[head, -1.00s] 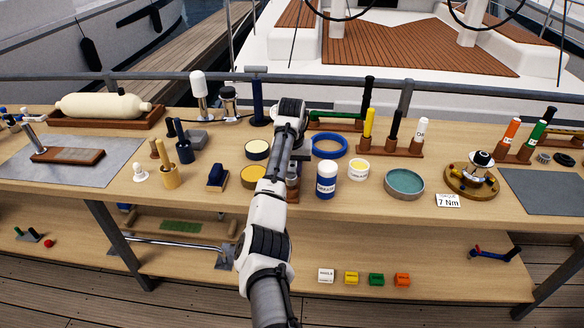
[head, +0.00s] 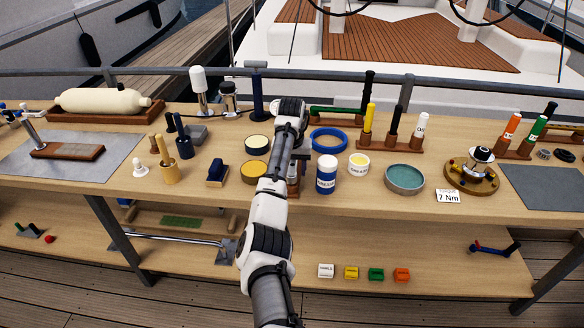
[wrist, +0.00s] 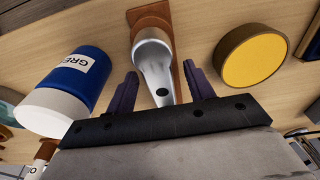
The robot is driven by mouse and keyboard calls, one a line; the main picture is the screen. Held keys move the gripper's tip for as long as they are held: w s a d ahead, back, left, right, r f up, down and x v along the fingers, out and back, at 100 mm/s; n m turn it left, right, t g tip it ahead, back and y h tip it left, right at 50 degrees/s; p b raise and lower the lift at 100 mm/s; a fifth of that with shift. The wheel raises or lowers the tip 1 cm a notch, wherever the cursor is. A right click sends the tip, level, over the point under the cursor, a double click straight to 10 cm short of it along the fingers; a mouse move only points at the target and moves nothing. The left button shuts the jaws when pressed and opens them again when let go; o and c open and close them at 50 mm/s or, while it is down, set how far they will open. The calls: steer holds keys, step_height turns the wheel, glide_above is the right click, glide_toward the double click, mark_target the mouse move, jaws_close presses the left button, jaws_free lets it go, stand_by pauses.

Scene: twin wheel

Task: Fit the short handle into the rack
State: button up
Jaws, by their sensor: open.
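In the wrist view my gripper (wrist: 161,76) is open, its two dark fingers on either side of a silver metal piece (wrist: 153,62). That piece has a dark hole and rises from a brown wooden base (wrist: 150,14); I see no clear grip on it. In the head view my arm mostly hides this spot. A brown rack (head: 390,146) to the right holds upright yellow, black and white handles. Another brown rack (head: 513,151) farther right holds orange and green handles. I cannot tell which piece is the short handle.
A blue and white grease tub (head: 326,174) stands close right of my gripper, and a round yellow-topped tin (head: 254,172) close left. A rail (head: 200,73) runs behind the bench.

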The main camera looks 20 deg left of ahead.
step_height(320, 180, up, 14)
steer(key=s, duration=0.1)
steer(key=shift+s+d, duration=0.15)
steer(key=shift+f, duration=0.1)
stand_by(0.4)
